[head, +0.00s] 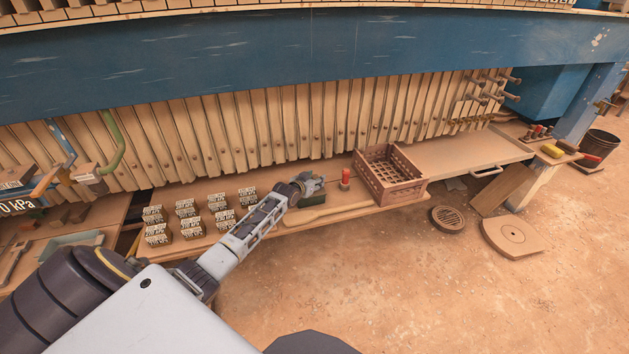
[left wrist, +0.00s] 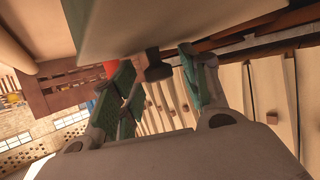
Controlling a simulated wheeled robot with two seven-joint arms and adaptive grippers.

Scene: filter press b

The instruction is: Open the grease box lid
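The grease box (head: 314,189) is a small dark green box on the low bench, partly hidden by my left gripper in the head view. In the left wrist view its pale green surface (left wrist: 165,22) fills the top of the picture, seemingly upside down. A brown knob (left wrist: 157,68) stands out from it. My left gripper (head: 304,180) is at the box. Its two green-padded fingers (left wrist: 163,75) are apart, one on each side of the knob, with visible gaps. The lid looks shut, though its seam cannot be made out. My right gripper is not in view.
Several lettered blocks (head: 187,209) stand on the bench to the left. A red-topped cylinder (head: 345,180) and a brown crate (head: 388,177) stand to the right. A wooden paddle (head: 315,214) lies at the bench's front edge. Filter plates (head: 290,125) rise behind.

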